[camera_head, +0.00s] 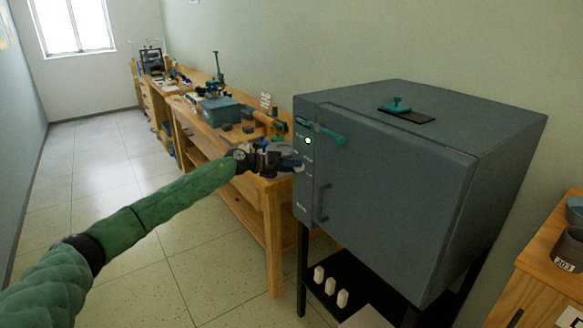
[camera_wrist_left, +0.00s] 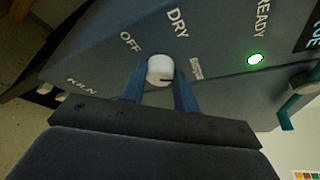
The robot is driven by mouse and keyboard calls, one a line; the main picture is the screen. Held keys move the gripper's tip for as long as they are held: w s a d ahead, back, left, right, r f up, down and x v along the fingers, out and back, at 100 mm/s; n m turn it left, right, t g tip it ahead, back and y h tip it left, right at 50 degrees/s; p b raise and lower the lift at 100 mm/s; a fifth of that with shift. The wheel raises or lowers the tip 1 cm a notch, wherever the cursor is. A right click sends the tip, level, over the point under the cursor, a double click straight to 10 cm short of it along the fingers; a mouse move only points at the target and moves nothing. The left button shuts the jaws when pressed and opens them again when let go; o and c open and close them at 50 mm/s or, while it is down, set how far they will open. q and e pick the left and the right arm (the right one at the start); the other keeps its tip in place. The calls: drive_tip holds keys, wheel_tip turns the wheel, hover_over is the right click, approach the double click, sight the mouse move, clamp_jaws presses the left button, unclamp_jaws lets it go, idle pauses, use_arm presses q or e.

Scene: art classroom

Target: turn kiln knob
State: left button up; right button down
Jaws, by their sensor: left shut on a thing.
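The kiln (camera_head: 400,190) is a large dark grey box on a black stand at the right of the head view. Its front panel has a lit green light (camera_head: 308,140), which also shows beside the word READY in the left wrist view (camera_wrist_left: 255,59). My left gripper (camera_wrist_left: 160,88) is shut on the knob, one blue finger at each side. In the head view my left gripper (camera_head: 292,163) reaches the panel and hides the knob.
A wooden workbench (camera_head: 272,230) with tools and a blue-grey box (camera_head: 219,110) stands left of the kiln. The kiln door handle (camera_head: 322,203) is near my gripper. Small white posts (camera_head: 330,286) stand on the lower shelf. A wooden cabinet (camera_head: 545,270) with pots is at right.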

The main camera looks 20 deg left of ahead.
use_arm(q)
drive_tip(key=shift+f, duration=0.2)
use_arm(e)
drive_tip(key=shift+f, duration=0.2)
use_arm(q)
drive_tip(key=o, duration=1)
drive_tip(key=shift+r, duration=0.1)
use_arm(e)
drive_tip(key=shift+r, duration=0.1)
use_arm(q)
drive_tip(key=b+v, duration=0.1)
drive_tip(key=v, duration=0.6)
drive_tip(key=shift+s+a+r+b, duration=0.1)
drive_tip(key=shift+s+a+b, duration=0.15)
drive_tip(key=shift+b, duration=0.05)
use_arm(e)
drive_tip(key=a+f, duration=0.2)
drive_tip(key=shift+w+a+f+y, duration=0.2)
drive_tip(key=shift+w+f+y, duration=0.1)
drive_tip(key=shift+w, duration=0.05)
drive_tip(key=shift+d, duration=0.15)
